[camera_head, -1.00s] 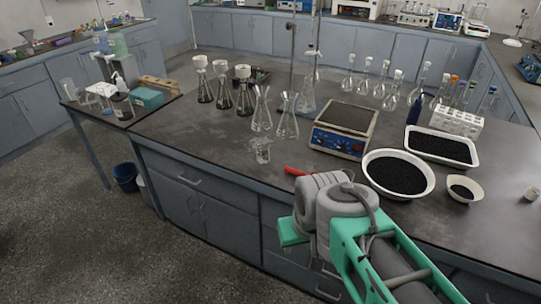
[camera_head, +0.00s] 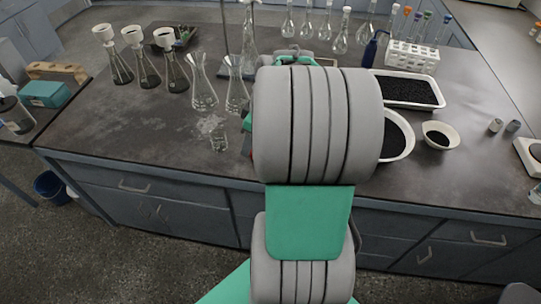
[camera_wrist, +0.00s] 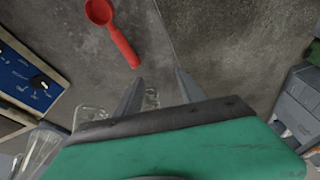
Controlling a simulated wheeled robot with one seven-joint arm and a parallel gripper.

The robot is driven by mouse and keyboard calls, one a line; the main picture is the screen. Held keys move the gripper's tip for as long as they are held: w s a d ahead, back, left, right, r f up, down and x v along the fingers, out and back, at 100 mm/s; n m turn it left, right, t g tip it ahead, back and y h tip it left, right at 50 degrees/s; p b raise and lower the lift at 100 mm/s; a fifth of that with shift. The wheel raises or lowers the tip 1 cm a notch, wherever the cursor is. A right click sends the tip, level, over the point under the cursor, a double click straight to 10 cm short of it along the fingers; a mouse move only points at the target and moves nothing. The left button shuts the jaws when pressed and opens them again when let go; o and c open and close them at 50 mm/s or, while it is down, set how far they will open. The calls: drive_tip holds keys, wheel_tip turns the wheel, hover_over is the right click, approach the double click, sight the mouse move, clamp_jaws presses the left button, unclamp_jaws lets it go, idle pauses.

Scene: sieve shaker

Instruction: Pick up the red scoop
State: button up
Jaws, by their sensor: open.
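The red scoop (camera_wrist: 122,42) lies on the dark bench top in the wrist view, near the top and left of centre. Its round bowl is at the upper left and its handle points down and right towards my fingers. My gripper (camera_wrist: 160,77) is open, with two dark fingers apart and nothing between them. The handle end shows just beyond and left of the left fingertip, with no clear contact. In the head view my large grey and green arm hides the gripper and nearly all of the scoop.
A white bowl of black grains (camera_head: 401,130) and a smaller bowl (camera_head: 440,134) stand to the right.

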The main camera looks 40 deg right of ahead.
drive_tip(key=s+d+f, duration=0.1)
drive_tip(key=d, duration=0.2)
drive_tip(key=s+d+f+n, duration=0.1)
drive_tip(key=d, duration=0.3)
drive_tip(key=s+d+f+n+y, duration=0.1)
drive_tip(key=s+d+f, duration=0.1)
drive_tip(key=d, duration=0.1)
drive_tip(key=shift+d+f+t, duration=0.1)
drive_tip(key=shift+d+t, duration=0.25)
drive_tip(key=shift+t, duration=0.05)
drive_tip(key=x, duration=0.2)
drive_tip(key=p+x, duration=0.1)
drive_tip(key=x, duration=0.4)
drive_tip(key=shift+w+a+f, duration=0.2)
drive_tip(key=shift+a, duration=0.15)
clamp_jaws()
